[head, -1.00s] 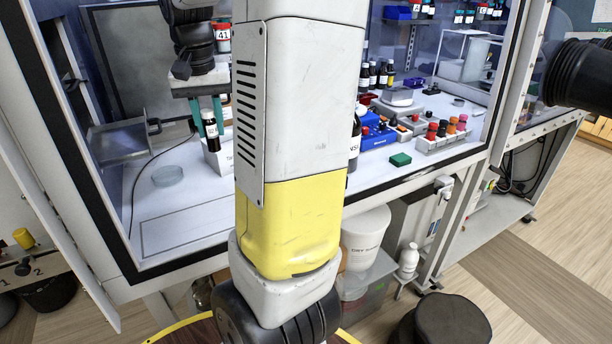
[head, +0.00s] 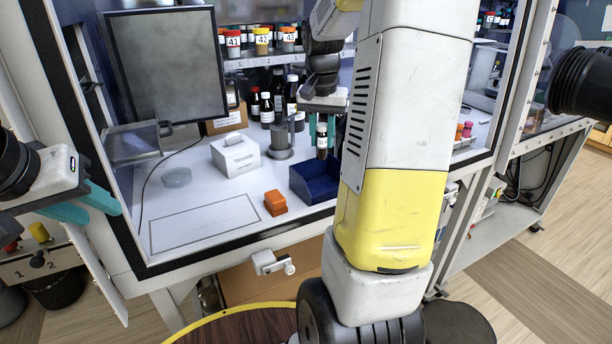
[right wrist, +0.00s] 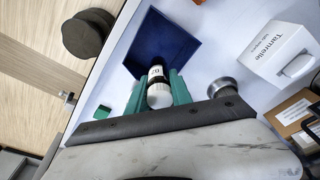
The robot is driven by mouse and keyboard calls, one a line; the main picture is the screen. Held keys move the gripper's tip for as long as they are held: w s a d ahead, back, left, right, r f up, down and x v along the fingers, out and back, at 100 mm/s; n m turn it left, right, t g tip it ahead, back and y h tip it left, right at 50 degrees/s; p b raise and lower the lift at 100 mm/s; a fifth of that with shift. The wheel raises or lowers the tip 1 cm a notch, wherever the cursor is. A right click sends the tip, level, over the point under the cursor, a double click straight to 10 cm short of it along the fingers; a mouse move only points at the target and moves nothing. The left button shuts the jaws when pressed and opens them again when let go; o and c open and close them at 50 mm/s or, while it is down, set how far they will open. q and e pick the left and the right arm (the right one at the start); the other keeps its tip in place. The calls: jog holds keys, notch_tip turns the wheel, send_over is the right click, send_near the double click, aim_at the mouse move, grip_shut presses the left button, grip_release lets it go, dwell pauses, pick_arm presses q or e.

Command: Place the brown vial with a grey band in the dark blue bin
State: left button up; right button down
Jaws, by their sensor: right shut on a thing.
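The brown vial (head: 322,141) has a pale label and hangs upright in my right gripper (head: 321,128). The right wrist view shows its white cap and dark body (right wrist: 157,76) between the teal fingers (right wrist: 156,94). The dark blue bin (head: 318,186) stands on the cabinet floor, and its inside looks empty. In the head view the vial is over the bin's back part; in the right wrist view it overlaps the bin (right wrist: 170,35). I cannot make out the grey band clearly. My left gripper (head: 88,205) is open and empty, outside the cabinet at the left.
An orange block (head: 275,203) lies left of the bin. A white labelled box (head: 236,154) and a grey cylindrical stand (head: 281,142) are behind it. Several dark bottles (head: 267,108) stand at the back. A clear dish (head: 177,177) is at the left, with free floor in front.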

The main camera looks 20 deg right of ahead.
notch_tip(320, 180, down, 10)
jog(key=shift+d+r, duration=0.1)
dwell(0.4)
jog(key=c, duration=1.1)
grip_release()
jog(key=shift+c, duration=0.2)
